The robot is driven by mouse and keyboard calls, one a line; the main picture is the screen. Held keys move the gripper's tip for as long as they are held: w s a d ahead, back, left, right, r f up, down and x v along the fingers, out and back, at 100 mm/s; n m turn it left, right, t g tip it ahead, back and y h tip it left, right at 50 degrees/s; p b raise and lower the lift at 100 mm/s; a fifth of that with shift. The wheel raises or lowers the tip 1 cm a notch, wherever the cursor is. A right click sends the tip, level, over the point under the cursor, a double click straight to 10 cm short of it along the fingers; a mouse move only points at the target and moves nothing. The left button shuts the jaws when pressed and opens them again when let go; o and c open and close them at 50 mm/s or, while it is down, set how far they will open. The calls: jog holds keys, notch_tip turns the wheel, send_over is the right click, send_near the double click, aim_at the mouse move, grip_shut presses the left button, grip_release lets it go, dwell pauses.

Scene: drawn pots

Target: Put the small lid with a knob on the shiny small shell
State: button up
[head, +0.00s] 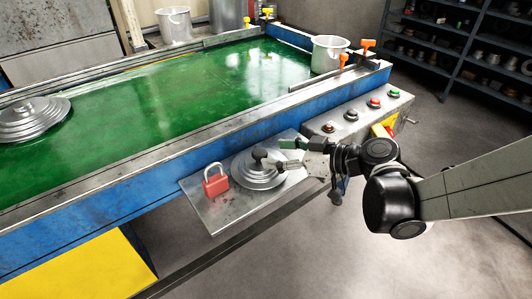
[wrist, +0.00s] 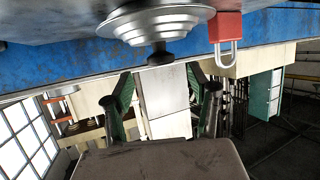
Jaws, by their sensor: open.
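A small stepped grey metal lid (head: 250,177) with a dark knob (head: 259,154) lies on the steel side shelf. In the wrist view, which is upside down, the lid (wrist: 155,22) is at the top with its knob (wrist: 160,56) toward me. My gripper (head: 280,154) is open just right of the knob, which lies between and just past the fingertips (wrist: 165,78). I see no contact. A small shiny open pot shell (head: 330,54) stands at the conveyor's far right end. Another small metal shell (head: 174,25) stands behind the conveyor; I cannot tell which one the task names.
A red padlock (head: 215,181) stands on the shelf (head: 225,218), left of the lid. A larger stepped lid (head: 32,118) lies on the green belt (head: 170,105) at left. A button box (head: 360,112) and orange-topped clamps (head: 367,44) stand near the right end. The belt's middle is clear.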

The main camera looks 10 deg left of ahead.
aim_at(266, 155)
jog(key=shift+f+b+x, duration=0.15)
jog(key=shift+b+x, duration=0.15)
jog(key=shift+x, duration=1.2)
jog(key=shift+f+b+x, duration=0.1)
jog(key=shift+b+x, duration=0.2)
jog(key=shift+x, duration=1.25)
jog(key=shift+s+d, duration=0.1)
jog(key=shift+s, duration=0.1)
grip_shut()
